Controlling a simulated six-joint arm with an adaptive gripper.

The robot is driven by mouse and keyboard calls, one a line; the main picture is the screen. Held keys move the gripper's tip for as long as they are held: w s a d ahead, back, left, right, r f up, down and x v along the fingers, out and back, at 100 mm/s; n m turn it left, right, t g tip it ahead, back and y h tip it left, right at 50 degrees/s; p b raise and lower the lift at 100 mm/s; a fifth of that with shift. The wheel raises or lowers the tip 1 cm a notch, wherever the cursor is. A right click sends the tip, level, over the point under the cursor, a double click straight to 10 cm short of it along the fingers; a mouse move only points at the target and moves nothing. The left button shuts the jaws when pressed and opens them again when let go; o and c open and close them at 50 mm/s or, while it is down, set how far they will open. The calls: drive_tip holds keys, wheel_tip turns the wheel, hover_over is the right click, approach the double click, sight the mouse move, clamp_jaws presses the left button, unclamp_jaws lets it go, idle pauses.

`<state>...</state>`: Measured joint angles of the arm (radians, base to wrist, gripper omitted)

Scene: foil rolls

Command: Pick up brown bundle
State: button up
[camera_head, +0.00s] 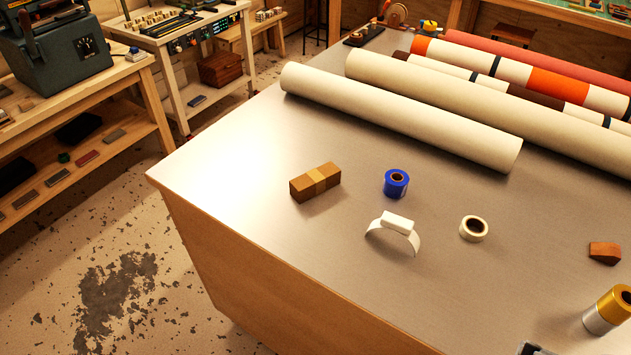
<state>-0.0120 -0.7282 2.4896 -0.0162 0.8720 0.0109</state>
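The brown bundle (315,182) is a small rectangular block with a lighter tan band around its middle. It lies flat on the grey worktable (235,165), near the table's left front edge. Nothing touches it and its top and two sides show clearly. I cannot make out my gripper in this view. A small dark piece (533,349) shows at the bottom edge, cut off by the frame, and I cannot tell what it is.
Right of the bundle are a blue tape roll (396,183), a white curved piece (397,228), a cream tape roll (473,229), a brown wedge (604,252), and gold and silver rolls (608,309). Long cream rolls (400,117) lie behind. The table left of the bundle is clear.

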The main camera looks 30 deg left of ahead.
drive_tip(key=w+a+r+n+t, duration=0.1)
drive_tip(key=w+a+r, duration=0.1)
drive_tip(key=w, duration=0.6)
drive_tip(key=w+a+r+n+t, duration=0.1)
drive_tip(key=w+a+r+t, duration=0.1)
drive_tip(key=w, duration=0.6)
drive_tip(key=w+a+n+t+y, duration=0.2)
drive_tip(key=w+a+n+y, duration=0.2)
drive_tip(key=w+a, duration=0.9)
drive_tip(key=n+g+y, duration=0.6)
drive_tip(key=n+y, duration=0.2)
drive_tip(key=y, duration=0.1)
hover_over(315, 182)
drive_tip(key=d, duration=0.1)
wheel_tip(315, 182, down, 11)
drive_tip(key=shift+w+d+r, duration=0.15)
drive_tip(key=shift+w+d, duration=0.05)
drive_tip(key=shift+w, duration=0.25)
drive_tip(key=shift+f, duration=1.75)
